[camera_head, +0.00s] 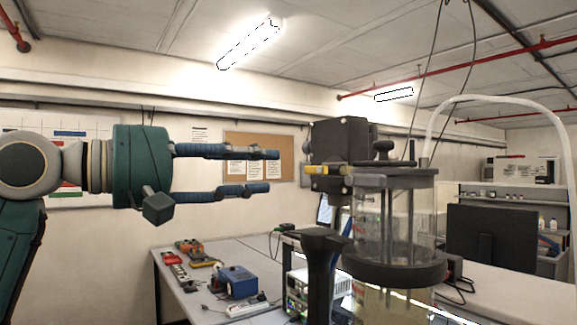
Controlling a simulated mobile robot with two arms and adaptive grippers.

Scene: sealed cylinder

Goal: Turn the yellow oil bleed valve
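The yellow oil bleed valve (334,170) sits on the left side of a dark block at the top of the clear sealed cylinder (380,218). My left gripper (272,171) comes in from the left at about the valve's height. Its two blue fingers are spread apart and point right, with nothing between them. In the picture, a gap shows between the fingertips and the valve; the distance in depth is hard to tell. My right gripper does not show.
A dark bracket (318,243) juts left from the cylinder below the valve. A table (196,300) behind holds a blue box (238,282) and several tools. A black monitor (491,241) stands at the right. A pale hose (490,100) arches above the cylinder.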

